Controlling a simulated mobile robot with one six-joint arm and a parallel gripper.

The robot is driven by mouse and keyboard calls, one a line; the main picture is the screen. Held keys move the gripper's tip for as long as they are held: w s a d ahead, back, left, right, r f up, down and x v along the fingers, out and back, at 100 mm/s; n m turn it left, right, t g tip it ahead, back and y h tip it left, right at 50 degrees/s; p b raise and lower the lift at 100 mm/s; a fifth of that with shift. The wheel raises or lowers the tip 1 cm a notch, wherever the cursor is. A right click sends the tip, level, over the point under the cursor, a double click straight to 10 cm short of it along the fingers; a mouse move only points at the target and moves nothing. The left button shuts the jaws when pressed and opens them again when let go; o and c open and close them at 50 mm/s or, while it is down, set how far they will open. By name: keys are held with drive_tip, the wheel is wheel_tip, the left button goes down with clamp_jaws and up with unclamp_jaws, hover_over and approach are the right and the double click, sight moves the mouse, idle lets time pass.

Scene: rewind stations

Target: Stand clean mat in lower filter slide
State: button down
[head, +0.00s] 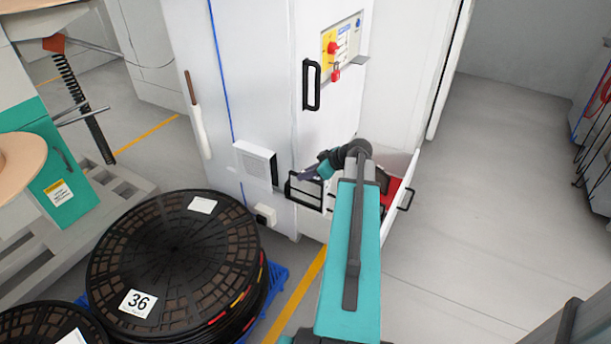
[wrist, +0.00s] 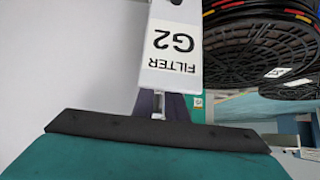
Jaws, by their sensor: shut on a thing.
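My gripper (wrist: 160,105) is shut on a white piece printed "FILTER G2" (wrist: 174,50), which looks like the clean mat; the print is upside down in the wrist view. The piece runs up and out of that picture, so its far end is hidden. In the head view my gripper (head: 311,174) is at the lower part of the white cabinet, in front of a black-edged frame (head: 305,204) that may be the filter slide. The mat cannot be made out there. I cannot tell whether the mat touches the frame.
A louvred white box (head: 256,164) sticks out of the cabinet (head: 262,70) left of my gripper. An open drawer (head: 404,199) with red inside is at right. A big black reel (head: 172,250) numbered 36 stands at lower left. The floor (head: 500,170) at right is clear.

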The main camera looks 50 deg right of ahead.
drive_tip(key=shift+f, duration=0.1)
drive_tip(key=c, duration=1.8)
unclamp_jaws()
drive_tip(key=shift+o, duration=0.2)
drive_tip(key=shift+r, duration=0.25)
drive_tip(key=p+v, duration=0.1)
drive_tip(key=v, duration=1.1)
